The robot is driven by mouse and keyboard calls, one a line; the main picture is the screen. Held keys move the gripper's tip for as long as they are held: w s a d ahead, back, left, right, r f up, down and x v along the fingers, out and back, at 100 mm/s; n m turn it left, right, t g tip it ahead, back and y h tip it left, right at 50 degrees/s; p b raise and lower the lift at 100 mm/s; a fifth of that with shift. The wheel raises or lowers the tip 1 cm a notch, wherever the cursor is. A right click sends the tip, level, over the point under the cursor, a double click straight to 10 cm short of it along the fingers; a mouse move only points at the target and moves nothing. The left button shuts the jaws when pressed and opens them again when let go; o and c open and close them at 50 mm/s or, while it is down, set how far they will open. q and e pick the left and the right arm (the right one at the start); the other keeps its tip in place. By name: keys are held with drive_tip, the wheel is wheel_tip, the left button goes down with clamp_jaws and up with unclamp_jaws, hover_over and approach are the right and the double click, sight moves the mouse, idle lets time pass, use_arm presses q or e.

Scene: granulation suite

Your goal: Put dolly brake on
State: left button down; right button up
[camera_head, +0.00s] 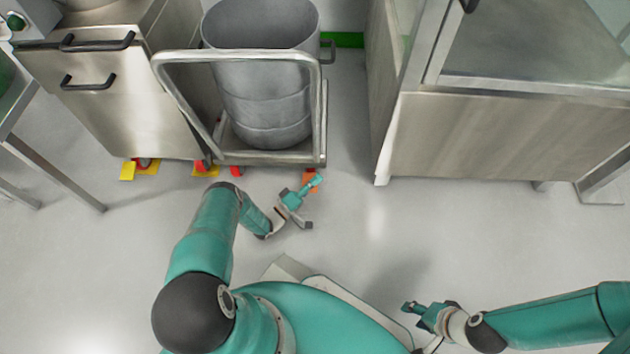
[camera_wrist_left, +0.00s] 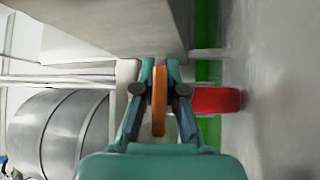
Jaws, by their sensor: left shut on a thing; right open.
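The dolly (camera_head: 270,157) is a grey metal frame with an upright tube handle, standing at the back with a tall grey drum (camera_head: 262,90) on it. An orange brake lever (camera_head: 309,176) sticks out low at its front right corner. In the left wrist view the orange brake lever (camera_wrist_left: 159,100) lies between the fingers, beside a red wheel (camera_wrist_left: 217,100). My left gripper (camera_head: 312,185) is shut on the lever, close to the floor; the gripper (camera_wrist_left: 159,88) partly hides it. My right gripper (camera_head: 410,307) is open and empty, low at the front right, away from the dolly.
A steel cabinet (camera_head: 120,110) with black handles stands left of the dolly, with yellow and red castor parts (camera_head: 145,167) under it. A large steel enclosure (camera_head: 500,135) stands to the right. A table leg (camera_head: 55,170) is at far left. The floor (camera_head: 400,235) in front is clear.

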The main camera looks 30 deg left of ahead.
use_arm(q)
drive_tip(key=shift+f, duration=0.2)
drive_tip(key=c, duration=1.5)
unclamp_jaws()
drive_tip(key=shift+s, duration=0.1)
drive_tip(key=shift+s, duration=0.2)
drive_tip(key=v, duration=0.4)
drive_tip(key=r+v, duration=0.1)
drive_tip(key=v, duration=0.3)
drive_tip(key=r+v, duration=0.1)
drive_tip(key=v, duration=0.3)
drive_tip(key=shift+s+a+r, duration=0.1)
drive_tip(key=shift+s+r, duration=0.05)
drive_tip(key=shift+s, duration=0.3)
